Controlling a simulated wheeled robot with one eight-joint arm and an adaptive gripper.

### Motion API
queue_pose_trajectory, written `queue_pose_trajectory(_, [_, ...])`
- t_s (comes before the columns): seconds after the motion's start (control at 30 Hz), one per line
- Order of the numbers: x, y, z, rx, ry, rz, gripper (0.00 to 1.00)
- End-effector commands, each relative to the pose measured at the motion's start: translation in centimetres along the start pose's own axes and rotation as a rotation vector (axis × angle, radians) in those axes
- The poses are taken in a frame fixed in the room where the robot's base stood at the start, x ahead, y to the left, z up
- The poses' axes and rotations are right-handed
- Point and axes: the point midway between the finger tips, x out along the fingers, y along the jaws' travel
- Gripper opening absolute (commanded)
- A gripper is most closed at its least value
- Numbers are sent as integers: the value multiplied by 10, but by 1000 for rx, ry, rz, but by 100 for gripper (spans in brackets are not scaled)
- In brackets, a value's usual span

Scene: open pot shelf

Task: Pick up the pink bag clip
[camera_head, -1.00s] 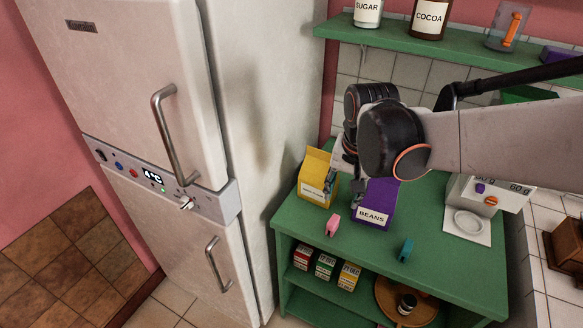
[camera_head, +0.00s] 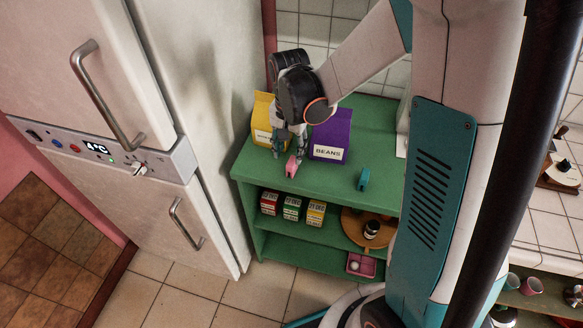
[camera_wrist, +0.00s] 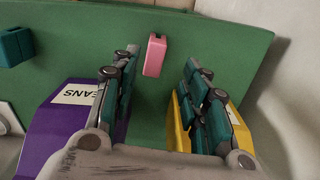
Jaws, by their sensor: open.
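The pink bag clip (camera_head: 291,166) stands on the green shelf top near its front edge, in front of the yellow and purple bags. My gripper (camera_head: 288,146) is just above and behind it, pointing down. In the wrist view the pink clip (camera_wrist: 154,55) lies ahead of and between the two spread fingers of my gripper (camera_wrist: 158,75), closer to the left finger. The fingers are open and empty, and I see no contact with the clip.
A purple BEANS bag (camera_head: 331,135) and a yellow bag (camera_head: 264,118) stand close on either side of my gripper. A teal clip (camera_head: 363,179) stands to the right. The fridge (camera_head: 205,120) is left of the shelf. The green top (camera_head: 345,190) is clear around the teal clip.

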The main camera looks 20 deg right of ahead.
Motion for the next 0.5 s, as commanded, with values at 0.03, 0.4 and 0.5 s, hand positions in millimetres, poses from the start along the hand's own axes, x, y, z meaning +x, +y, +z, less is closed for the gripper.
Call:
queue_pose_trajectory(0.03, [5, 0, 0, 0, 0, 0, 42])
queue_pose_trajectory(0.4, [37, 7, 2, 1, 0, 0, 42])
queue_pose_trajectory(0.5, [52, 8, 2, 0, 0, 0, 42])
